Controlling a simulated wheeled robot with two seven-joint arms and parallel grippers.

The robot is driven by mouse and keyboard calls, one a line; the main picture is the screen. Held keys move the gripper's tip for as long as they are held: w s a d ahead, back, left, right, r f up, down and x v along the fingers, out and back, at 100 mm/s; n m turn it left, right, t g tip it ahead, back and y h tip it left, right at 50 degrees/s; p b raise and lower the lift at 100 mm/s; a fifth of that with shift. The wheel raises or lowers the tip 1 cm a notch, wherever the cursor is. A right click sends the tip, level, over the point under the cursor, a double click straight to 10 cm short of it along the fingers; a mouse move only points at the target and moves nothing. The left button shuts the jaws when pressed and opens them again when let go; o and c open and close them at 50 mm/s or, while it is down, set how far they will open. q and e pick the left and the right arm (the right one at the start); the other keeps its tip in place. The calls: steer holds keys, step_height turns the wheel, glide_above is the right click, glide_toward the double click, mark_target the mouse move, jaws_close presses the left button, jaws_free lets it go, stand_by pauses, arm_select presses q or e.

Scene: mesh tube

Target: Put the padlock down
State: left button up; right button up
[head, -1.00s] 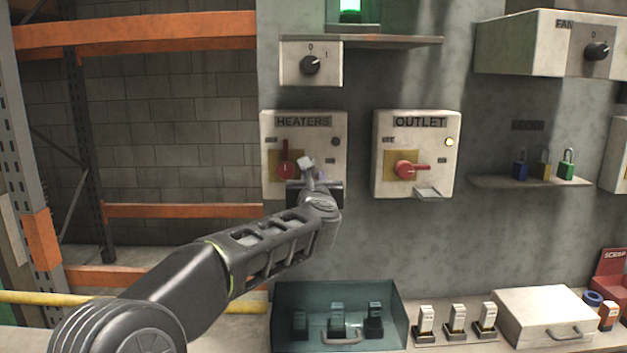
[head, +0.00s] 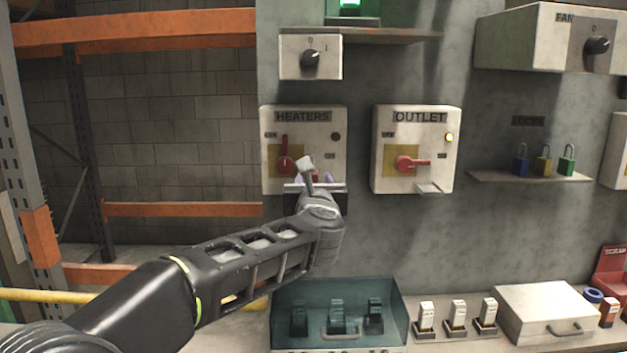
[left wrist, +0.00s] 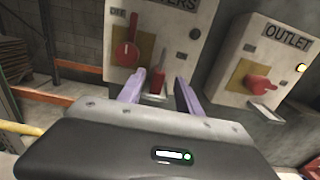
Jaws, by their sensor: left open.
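A red padlock (left wrist: 157,80) stands on the small ledge (left wrist: 154,98) at the lower edge of the HEATERS box in the left wrist view. In the head view my arm largely hides it. My left gripper (left wrist: 159,84) is open, with one purple finger on each side of the padlock and gaps showing between. In the head view the left gripper (head: 322,180) is in front of the lower right of the HEATERS box (head: 325,125). The red rotary handle (head: 285,163) of that box points up. My right gripper is not in view.
The OUTLET box (head: 415,125) with its own small ledge is just to the right. Blue, yellow and green padlocks stand on a wall shelf (head: 530,177). Below are a teal open case (head: 283,305), several small white-topped devices and a white box (head: 545,305).

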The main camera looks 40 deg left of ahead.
arm_select(q)
steer(key=v, duration=0.5)
steer(key=shift+s+d+b, duration=0.2)
steer(key=shift+s+b, duration=0.05)
steer(key=shift+b, duration=0.05)
stand_by(1.4)
